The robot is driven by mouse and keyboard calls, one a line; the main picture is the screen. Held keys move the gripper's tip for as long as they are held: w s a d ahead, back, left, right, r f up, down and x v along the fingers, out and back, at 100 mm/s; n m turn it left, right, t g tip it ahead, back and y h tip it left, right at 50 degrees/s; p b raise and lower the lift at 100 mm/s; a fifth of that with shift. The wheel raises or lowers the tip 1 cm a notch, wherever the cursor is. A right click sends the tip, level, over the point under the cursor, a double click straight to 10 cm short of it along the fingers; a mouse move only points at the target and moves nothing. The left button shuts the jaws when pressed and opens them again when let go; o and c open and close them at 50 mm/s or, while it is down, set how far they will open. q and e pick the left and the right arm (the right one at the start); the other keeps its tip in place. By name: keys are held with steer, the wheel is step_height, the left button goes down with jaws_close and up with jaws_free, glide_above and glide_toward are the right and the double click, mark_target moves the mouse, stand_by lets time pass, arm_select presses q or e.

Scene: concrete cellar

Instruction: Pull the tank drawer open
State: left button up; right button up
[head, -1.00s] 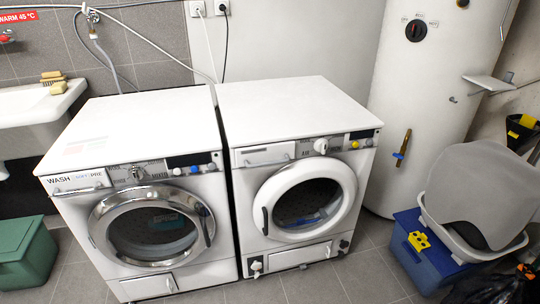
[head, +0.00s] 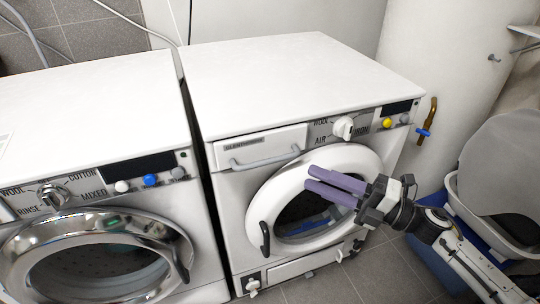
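The tank drawer (head: 262,147) is the white panel with a grey bar handle (head: 265,157) at the upper left of the right-hand machine's front. It looks shut, flush with the front. My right gripper (head: 307,177) is in front of that machine's round door (head: 370,160), below and to the right of the drawer handle. Its two purple fingers point left and are apart, with nothing seen between them. It is clear of the handle. My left gripper is not in view.
The dryer's white knob (head: 343,127) and yellow button (head: 387,123) are right of the drawer. The washer (head: 95,90) stands close on the left, across a narrow gap. A grey basket (head: 455,205) on a blue box is at the right. The machine tops are bare.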

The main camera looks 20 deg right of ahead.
steer(key=x, duration=1)
steer(key=shift+s+a+r, duration=0.15)
steer(key=shift+s+r, duration=0.05)
steer(key=shift+s, duration=0.1)
jaws_close()
